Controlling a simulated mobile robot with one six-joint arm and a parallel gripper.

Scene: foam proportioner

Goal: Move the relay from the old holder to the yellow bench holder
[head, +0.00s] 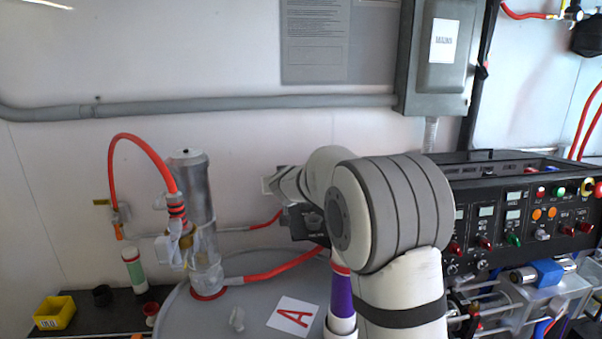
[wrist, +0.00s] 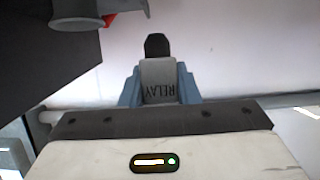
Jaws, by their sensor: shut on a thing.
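The relay (wrist: 160,72) is a grey block with dark lettering and a black end, seen in the wrist view. My gripper (wrist: 160,90) is shut on it, with a blue finger on each side. The relay appears clear of any holder there, with pale wall behind it. In the head view my arm covers the middle, and I cannot make out the relay or fingertips. The yellow bench holder (head: 54,316) sits at the lower left on the black bench, well left of my arm. I cannot identify the old holder with certainty.
Near the yellow holder stand a black cup (head: 102,295) and a green-white cylinder (head: 134,270). A clear-and-metal cylinder (head: 198,205) with red hoses rises between bench and arm. A control panel (head: 520,215) stands right. A dark box (wrist: 45,60) fills the wrist view's upper left.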

